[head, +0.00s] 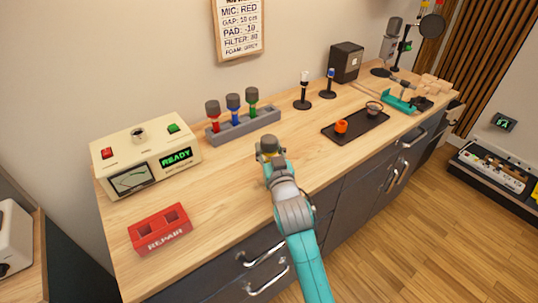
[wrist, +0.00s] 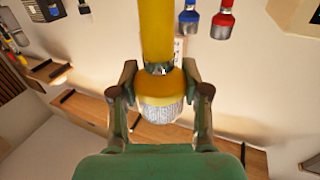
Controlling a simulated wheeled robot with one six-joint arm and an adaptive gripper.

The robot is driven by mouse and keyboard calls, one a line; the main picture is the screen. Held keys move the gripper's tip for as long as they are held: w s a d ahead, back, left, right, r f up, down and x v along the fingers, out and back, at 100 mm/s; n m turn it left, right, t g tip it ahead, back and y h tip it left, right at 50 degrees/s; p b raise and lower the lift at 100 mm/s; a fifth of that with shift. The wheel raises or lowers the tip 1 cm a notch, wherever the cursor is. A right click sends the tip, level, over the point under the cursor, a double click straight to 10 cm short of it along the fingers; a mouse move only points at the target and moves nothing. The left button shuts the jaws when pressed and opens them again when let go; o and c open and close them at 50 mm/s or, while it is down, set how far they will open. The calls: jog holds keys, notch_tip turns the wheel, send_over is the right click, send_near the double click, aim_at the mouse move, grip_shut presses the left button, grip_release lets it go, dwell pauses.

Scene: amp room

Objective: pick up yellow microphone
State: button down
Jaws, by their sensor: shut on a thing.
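The yellow microphone shows large in the wrist view (wrist: 157,28), with a yellow body, a yellow collar and a grey mesh head. My gripper (wrist: 160,88) is shut on it around the collar, one finger on each side. In the head view my gripper (head: 267,162) is over the counter, in front of the microphone rack. There the grey head (head: 269,141) and a bit of yellow of the microphone show at my fingertips; the rest is hidden. I cannot tell its exact height above the counter.
The grey rack (head: 243,126) holds red, blue and green microphones. The tester reading READY (head: 146,155) and red REPAIR box (head: 160,230) are left. Two small microphones on stands (head: 304,91) (head: 328,84) and a dark tray (head: 356,125) are right. Counter around the gripper is clear.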

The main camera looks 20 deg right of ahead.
notch_tip(320, 180, up, 10)
jog(key=shift+r, duration=0.1)
dwell(0.4)
dwell(0.9)
